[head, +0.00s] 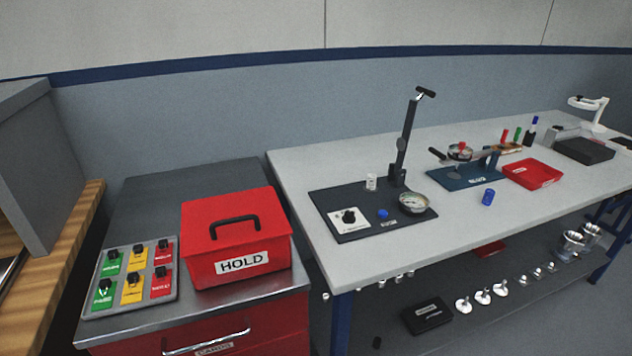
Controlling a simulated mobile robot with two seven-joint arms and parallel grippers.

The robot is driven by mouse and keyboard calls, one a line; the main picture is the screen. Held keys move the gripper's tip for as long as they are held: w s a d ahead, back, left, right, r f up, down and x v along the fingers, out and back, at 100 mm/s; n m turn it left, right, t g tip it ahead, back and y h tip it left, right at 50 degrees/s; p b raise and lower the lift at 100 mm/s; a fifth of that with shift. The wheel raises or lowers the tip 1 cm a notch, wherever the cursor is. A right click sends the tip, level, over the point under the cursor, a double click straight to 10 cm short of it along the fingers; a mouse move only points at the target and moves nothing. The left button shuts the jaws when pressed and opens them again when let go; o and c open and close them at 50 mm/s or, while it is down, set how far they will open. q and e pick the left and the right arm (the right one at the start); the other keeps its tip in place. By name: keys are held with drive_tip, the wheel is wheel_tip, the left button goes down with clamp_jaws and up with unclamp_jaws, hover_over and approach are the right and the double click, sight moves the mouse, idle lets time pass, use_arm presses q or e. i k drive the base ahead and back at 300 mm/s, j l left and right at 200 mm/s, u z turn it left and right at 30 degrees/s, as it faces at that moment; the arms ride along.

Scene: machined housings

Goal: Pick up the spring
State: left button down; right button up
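A small blue cylindrical piece (488,197), which looks like the spring, stands on the grey workbench (460,245) near its front edge. It is in front of the blue fixture and left of the red tray. It is too small in the picture to make out coils clearly. Nothing touches it. Neither of my grippers is in view.
A black press fixture (340,200) with a tall lever and a blue fixture (470,178) stand left of and behind the blue piece. A red tray (533,173) lies to its right. A red HOLD box (237,235) sits on the left cabinet. Bare bench lies in front.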

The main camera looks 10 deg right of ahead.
sight(369, 183)
drive_tip(key=l+u, duration=0.7)
drive_tip(key=u, duration=0.15)
drive_tip(key=k+l+u, duration=0.1)
drive_tip(key=l, duration=0.2)
drive_tip(key=k+l+u, duration=0.1)
drive_tip(key=l, duration=0.15)
drive_tip(key=k+l+u, duration=0.15)
drive_tip(key=l, duration=0.15)
drive_tip(key=i, duration=0.05)
